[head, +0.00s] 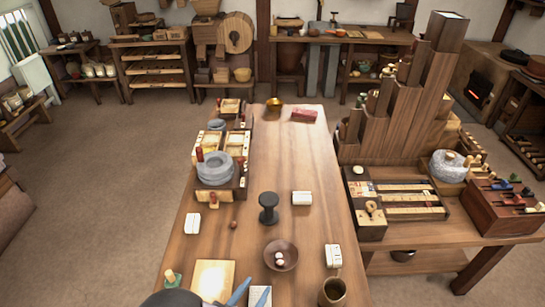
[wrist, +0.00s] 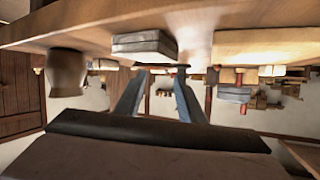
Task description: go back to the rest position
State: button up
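My gripper (head: 250,291) is at the near end of the long wooden table (head: 300,160), at the bottom edge of the head view. Its two blue fingers also show in the wrist view (wrist: 160,74), spread apart with nothing between them. The wrist view appears upside down, with the tabletop along its top. A pale grey-white block (wrist: 145,45) lies on the table close to the fingertips; whether they touch it I cannot tell. Most of my arm is out of view.
A pale wooden board (head: 213,278) and a brown cup (head: 333,292) flank the gripper. A brown bowl (head: 281,255), a black spool-shaped stand (head: 268,207) and white blocks (head: 302,198) are farther along. A stone quern (head: 215,168) stands at left. The table's far middle is clear.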

jog(key=w+a+g+y, duration=0.1)
jog(key=w, duration=0.1)
jog(key=w+a+r+g+y, duration=0.1)
jog(key=w+y, duration=0.1)
jog(key=w+a+g+y, duration=0.1)
jog(key=w+g, duration=0.1)
jog(key=w, duration=0.1)
jog(key=shift+a+r+y+p, duration=0.2)
jog(key=shift+r+y+p, duration=0.2)
jog(key=s+d+r+n+g, duration=0.3)
jog(key=s+d, duration=0.4)
jog(key=d, duration=0.4)
jog(key=s+d+r+n+g+p, duration=0.1)
jog(key=s+d+r+g, duration=0.4)
jog(key=d, duration=0.7)
notch_tip(320, 180, up, 4)
jog(key=shift+s+d+f+n+g+y, duration=0.3)
jog(key=shift+s+n+g, duration=0.1)
jog(key=shift+s+n, duration=0.55)
jog(key=shift+o, duration=0.3)
jog(key=shift+a, duration=0.1)
